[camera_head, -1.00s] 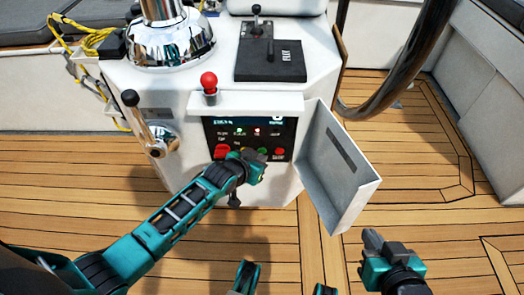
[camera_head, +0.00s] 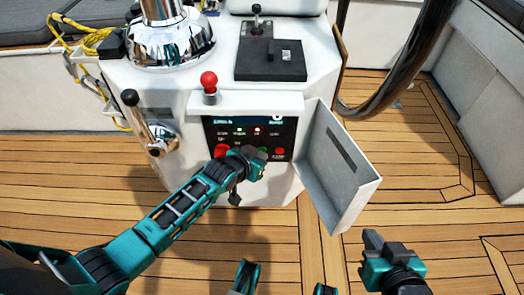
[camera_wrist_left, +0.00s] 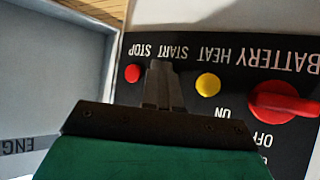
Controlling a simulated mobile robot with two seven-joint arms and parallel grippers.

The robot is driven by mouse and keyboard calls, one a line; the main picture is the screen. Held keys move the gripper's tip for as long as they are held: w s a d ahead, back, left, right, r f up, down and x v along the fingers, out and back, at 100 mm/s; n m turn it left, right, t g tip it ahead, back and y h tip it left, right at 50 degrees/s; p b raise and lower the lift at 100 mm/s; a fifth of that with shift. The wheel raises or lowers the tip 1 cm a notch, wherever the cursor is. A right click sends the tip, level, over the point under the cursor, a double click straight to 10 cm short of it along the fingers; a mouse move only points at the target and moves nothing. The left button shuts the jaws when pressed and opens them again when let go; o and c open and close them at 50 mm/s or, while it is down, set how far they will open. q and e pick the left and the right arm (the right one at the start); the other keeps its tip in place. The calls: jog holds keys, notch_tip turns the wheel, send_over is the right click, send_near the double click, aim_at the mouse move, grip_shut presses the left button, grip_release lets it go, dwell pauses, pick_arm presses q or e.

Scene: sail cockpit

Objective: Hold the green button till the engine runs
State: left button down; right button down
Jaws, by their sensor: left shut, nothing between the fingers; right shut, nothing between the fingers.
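The engine panel (camera_head: 215,132) is a black plate in the white pedestal. My left gripper (camera_head: 258,155) is at its lower row of buttons, shut and empty. In the left wrist view the shut fingertips (camera_wrist_left: 158,68) lie over the START position, between the red STOP button (camera_wrist_left: 132,73) and the yellow HEAT button (camera_wrist_left: 208,84). The green button is hidden there behind the fingers; contact cannot be told. A bit of green (camera_head: 263,149) shows beside the fingers in the head view. My right gripper (camera_head: 373,240) is shut and empty, low over the deck, away from the panel.
The red battery knob (camera_wrist_left: 285,100) is right of the yellow button. The panel's open white door (camera_head: 335,175) stands just right. A red-knobbed lever (camera_head: 209,82) and a chrome handle (camera_head: 145,125) are above and left. The wheel rim (camera_head: 400,70) is at upper right.

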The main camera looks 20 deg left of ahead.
dwell(0.8)
pick_arm(q)
jog(key=shift+s+d+p, duration=0.2)
jog(key=shift+s+p, duration=0.55)
jog(key=shift+s, duration=0.1)
jog(key=s+p, duration=0.1)
jog(key=s, duration=0.1)
jog(key=s+d+p, duration=0.1)
jog(key=s+p, duration=0.1)
jog(key=shift+s+d, duration=0.2)
jog(key=shift+s, duration=0.2)
